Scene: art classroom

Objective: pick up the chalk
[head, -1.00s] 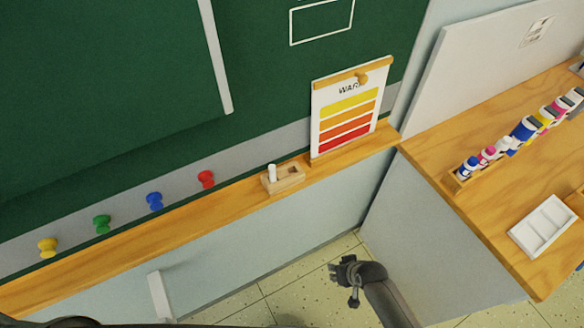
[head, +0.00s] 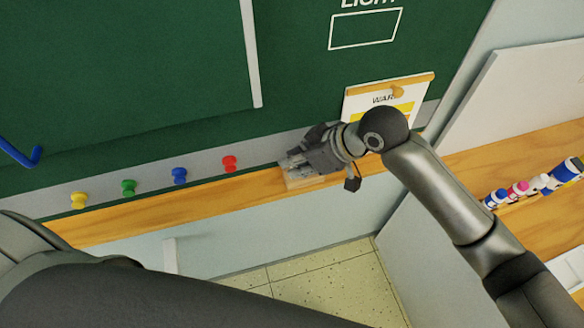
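My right gripper (head: 290,163) is over the small wooden chalk holder (head: 304,183) on the ledge below the green board. The gripper hides most of the holder, leaving only its front edge in sight. The white chalk, which stood upright in the holder in the earlier head view, is hidden behind the gripper now. Whether the fingers are apart or closed on the chalk does not show. My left gripper is not in view.
The wooden ledge (head: 150,218) runs below the board (head: 130,70). Yellow (head: 79,200), green (head: 128,187), blue (head: 179,175) and red (head: 229,163) pins line the strip above it. A chart (head: 370,102) hangs behind my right arm. Paint bottles (head: 565,171) stand at right.

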